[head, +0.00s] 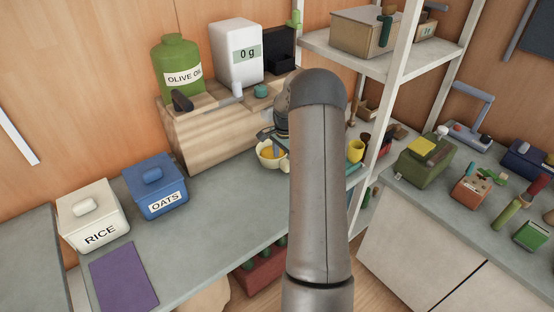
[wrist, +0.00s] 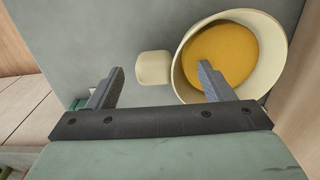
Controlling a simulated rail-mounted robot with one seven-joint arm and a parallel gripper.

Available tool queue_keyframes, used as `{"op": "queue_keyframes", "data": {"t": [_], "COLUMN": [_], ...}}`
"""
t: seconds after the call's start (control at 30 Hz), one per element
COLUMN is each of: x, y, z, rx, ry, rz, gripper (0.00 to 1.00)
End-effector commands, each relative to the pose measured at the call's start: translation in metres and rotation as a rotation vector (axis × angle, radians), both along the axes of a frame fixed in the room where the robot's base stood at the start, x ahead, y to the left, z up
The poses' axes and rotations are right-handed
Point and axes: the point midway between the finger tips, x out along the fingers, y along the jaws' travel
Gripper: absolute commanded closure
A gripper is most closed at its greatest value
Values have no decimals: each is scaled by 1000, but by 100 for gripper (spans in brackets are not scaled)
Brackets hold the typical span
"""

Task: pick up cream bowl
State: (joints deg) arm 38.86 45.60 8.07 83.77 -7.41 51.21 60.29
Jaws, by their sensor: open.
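The cream bowl (wrist: 277,61) is at the upper right of the wrist view, with a yellow-orange filling inside and a flat cream tab (wrist: 153,67) sticking out from its left side. In the head view the bowl (head: 262,158) sits on the grey counter beside the wooden block, partly hidden by my arm. My gripper (wrist: 160,83) is open. In the wrist view its fingers lie either side of the tab, the right fingertip overlapping the bowl's near side in the picture. I cannot tell if they touch. Nothing is held.
Blue oats (head: 155,187) and white rice (head: 93,214) canisters stand left. A white shelf post (head: 388,110) rises on the right. The counter's middle is clear.

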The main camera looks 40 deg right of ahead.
Motion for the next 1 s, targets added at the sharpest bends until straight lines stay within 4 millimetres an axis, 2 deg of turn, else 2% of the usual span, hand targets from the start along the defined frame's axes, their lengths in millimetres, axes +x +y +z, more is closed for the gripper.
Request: {"op": "queue_keyframes", "data": {"t": [0.23,0.27,0.43,0.5,0.77,0.87,1.0], "x": [0,0,0,0,1,1,1], "y": [0,0,0,0,0,-1,-1], "z": [-2,-2,-2,-1,0,6,22], "rx": [0,0,0,-1,-1,-3,-4], "ry": [-1,-1,-1,-2,-2,-3,-5], "rz": [0,0,0,0,0,-1,-2], "gripper": [26,31,78,88,88,88,88]}}
